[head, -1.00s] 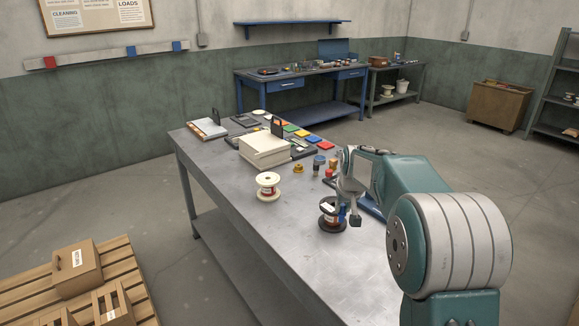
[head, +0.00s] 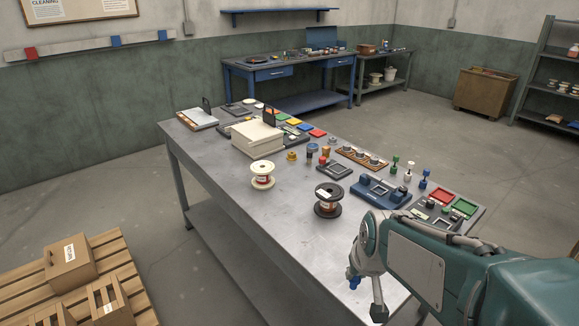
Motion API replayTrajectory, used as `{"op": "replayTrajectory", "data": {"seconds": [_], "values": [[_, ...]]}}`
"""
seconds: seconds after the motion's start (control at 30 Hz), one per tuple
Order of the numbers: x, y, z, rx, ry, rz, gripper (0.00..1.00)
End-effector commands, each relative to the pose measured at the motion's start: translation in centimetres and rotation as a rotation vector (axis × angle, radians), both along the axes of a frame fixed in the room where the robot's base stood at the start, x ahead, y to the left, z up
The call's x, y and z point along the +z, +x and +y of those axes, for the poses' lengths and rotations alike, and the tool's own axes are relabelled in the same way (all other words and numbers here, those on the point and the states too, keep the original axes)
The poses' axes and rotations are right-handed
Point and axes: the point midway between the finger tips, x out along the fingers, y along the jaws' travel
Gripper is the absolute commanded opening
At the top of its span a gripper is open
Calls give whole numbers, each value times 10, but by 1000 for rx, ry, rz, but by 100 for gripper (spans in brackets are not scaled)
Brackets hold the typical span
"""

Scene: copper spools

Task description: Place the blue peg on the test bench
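A blue peg (head: 423,180) stands upright at the right of the table, in a row with a white peg (head: 408,170) and a green peg (head: 395,164). A blue device with dark knobs (head: 380,190) sits on the table left of them; I cannot tell whether it is the test bench. A blue workbench (head: 273,74) stands at the back wall. My gripper (head: 367,298) hangs at the table's near part, in front of the pegs. A small blue part (head: 354,283) shows at its left side; I cannot tell whether it is held or part of the gripper.
A black spool (head: 328,200) and a white spool (head: 262,175) with copper stand on the grey table (head: 225,185). A white box (head: 257,138), coloured tiles and a tray with green and red pads (head: 452,207) are also there. A pallet with cartons (head: 70,265) lies at left.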

Motion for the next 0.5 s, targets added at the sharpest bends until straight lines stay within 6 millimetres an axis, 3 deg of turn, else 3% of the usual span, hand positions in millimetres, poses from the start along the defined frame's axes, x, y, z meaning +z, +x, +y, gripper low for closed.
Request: {"op": "replayTrajectory", "data": {"seconds": [0.5], "values": [[-39,84,3,-1,0,4,0]]}}
